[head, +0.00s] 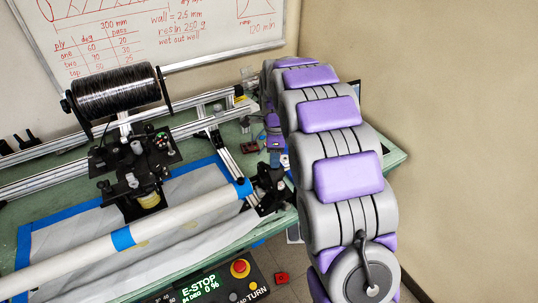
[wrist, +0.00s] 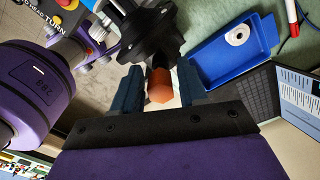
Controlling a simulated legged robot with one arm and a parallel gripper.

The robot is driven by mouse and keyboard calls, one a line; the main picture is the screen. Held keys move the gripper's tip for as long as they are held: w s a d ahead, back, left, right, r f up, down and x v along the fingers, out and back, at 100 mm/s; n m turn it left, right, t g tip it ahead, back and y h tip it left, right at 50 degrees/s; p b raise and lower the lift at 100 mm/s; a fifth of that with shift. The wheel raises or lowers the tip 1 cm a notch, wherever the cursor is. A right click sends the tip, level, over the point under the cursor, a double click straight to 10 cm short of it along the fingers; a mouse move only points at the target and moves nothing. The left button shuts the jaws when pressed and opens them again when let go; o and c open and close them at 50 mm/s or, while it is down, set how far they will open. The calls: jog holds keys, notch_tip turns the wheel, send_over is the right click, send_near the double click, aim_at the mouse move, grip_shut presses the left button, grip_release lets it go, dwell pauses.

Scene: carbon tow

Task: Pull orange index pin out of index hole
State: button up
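The orange index pin (wrist: 160,86) shows in the wrist view as a faceted orange knob, just below the black hub (wrist: 152,36) that it appears to sit in. My gripper (wrist: 162,88) is open, with one dark blue finger on each side of the knob. A narrow gap seems to show beside the knob, so I cannot tell of any contact. The hole itself is hidden. In the head view, the black fitting (head: 270,187) at the right end of the white tube (head: 150,229) is partly visible; my arm hides my gripper, and I cannot make out the pin there.
A blue tray (wrist: 216,63) holding a white ring (wrist: 237,34) and a laptop (wrist: 265,92) lie to the right in the wrist view. In the head view, a control panel (head: 205,287) reads E-STOP, and a black tow spool (head: 115,92) stands at left.

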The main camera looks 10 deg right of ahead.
jog(key=shift+d, duration=0.95)
jog(key=shift+c, duration=2.3)
jog(key=shift+a, duration=0.75)
jog(key=shift+c, duration=1.4)
jog(key=shift+a, duration=0.4)
grip_shut()
jog(key=shift+o, duration=1.4)
grip_release()
jog(key=shift+d, duration=0.2)
grip_shut()
jog(key=shift+r, duration=0.1)
